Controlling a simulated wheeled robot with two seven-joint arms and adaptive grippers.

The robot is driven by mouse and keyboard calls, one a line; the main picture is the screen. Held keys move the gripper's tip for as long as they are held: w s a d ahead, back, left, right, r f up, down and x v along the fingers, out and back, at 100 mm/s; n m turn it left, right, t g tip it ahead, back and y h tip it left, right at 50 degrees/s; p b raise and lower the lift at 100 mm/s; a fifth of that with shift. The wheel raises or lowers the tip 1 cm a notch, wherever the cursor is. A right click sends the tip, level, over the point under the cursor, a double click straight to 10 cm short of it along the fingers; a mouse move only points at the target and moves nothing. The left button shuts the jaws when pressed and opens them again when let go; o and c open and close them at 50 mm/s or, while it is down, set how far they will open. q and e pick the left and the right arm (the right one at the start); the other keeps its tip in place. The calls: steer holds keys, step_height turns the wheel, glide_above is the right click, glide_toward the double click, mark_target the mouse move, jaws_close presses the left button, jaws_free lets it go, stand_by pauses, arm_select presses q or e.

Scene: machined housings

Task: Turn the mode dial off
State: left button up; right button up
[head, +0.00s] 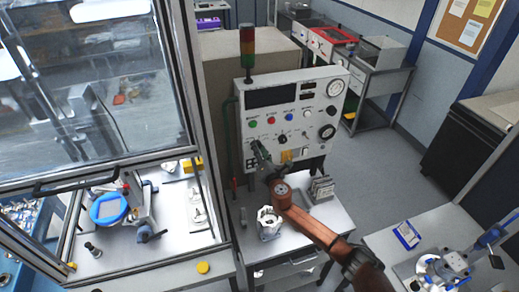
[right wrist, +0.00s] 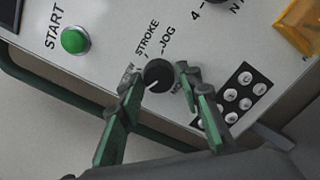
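A black dial (right wrist: 158,75) with STROKE and JOG printed beside it sits on the panel, below the green START button (right wrist: 75,40). Its white mark points to the lower left of the right wrist view; other lettering there is partly hidden by my fingers. My right gripper (right wrist: 158,76) has its two green fingers on either side of the dial, with small gaps showing. In the head view my right gripper (head: 261,152) is at the lower left of the grey control panel (head: 270,107) and hides this dial. My left gripper is not in view.
Another black knob (head: 283,139) is to the right on the panel. A metal housing (head: 269,222) stands on the table below. A glazed enclosure (head: 100,80) is at left.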

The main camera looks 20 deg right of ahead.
steer(key=shift+o, duration=1.4)
steer(key=shift+r, duration=0.1)
steer(key=s, duration=1.2)
steer(key=shift+d, duration=0.25)
